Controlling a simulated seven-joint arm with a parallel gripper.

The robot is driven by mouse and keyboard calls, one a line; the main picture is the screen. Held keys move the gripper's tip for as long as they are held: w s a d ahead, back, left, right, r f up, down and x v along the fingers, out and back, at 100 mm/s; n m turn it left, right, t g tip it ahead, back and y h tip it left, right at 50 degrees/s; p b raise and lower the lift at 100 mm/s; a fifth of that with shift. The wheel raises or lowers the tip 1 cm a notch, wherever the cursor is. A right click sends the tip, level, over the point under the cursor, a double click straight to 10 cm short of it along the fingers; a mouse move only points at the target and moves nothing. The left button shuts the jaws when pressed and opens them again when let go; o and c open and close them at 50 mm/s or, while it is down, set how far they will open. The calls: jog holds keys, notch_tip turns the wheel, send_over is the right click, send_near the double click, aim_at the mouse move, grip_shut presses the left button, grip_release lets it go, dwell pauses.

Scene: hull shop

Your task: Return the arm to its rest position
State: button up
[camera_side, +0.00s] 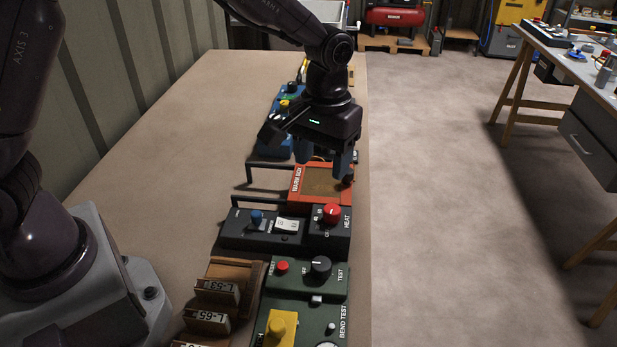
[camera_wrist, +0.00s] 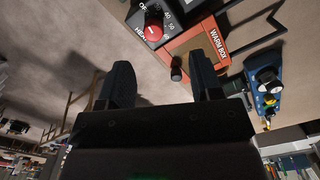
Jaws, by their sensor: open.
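My gripper (camera_side: 322,165) hangs above the bench just over the orange warm box, its fingers apart and nothing seen between them. In the wrist view my gripper (camera_wrist: 162,85) also shows two dark, spread fingers. The warm box (camera_side: 322,184) has an orange frame, a brown panel and a dark knob (camera_side: 347,180) near its right edge. In the wrist view the warm box (camera_wrist: 190,40) and its knob (camera_wrist: 176,74) lie beyond the fingers, the knob showing between them. I cannot tell whether a finger touches the box.
A dark heat unit (camera_side: 262,240) with a red dial (camera_side: 331,213) stands in front of the warm box. A green bend test unit (camera_side: 345,285) and wooden rack (camera_side: 238,272) with labelled blocks are nearer. A blue unit (camera_side: 275,146) stands behind my gripper. The left bench top (camera_side: 170,170) is clear.

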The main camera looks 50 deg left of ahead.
jog(key=s+a+r+m+t, duration=0.2)
jog(key=s+a+r+t, duration=0.1)
jog(key=s+r, duration=0.4)
jog(key=s+a+r+m+t, duration=0.1)
jog(key=s+a+r+t, duration=0.2)
jog(key=s, duration=1)
jog(key=a+r, duration=0.3)
jog(key=r, duration=0.2)
jog(key=shift+s+a+r+m, duration=0.15)
jog(key=shift+r+m, duration=0.05)
jog(key=shift+m, duration=0.2)
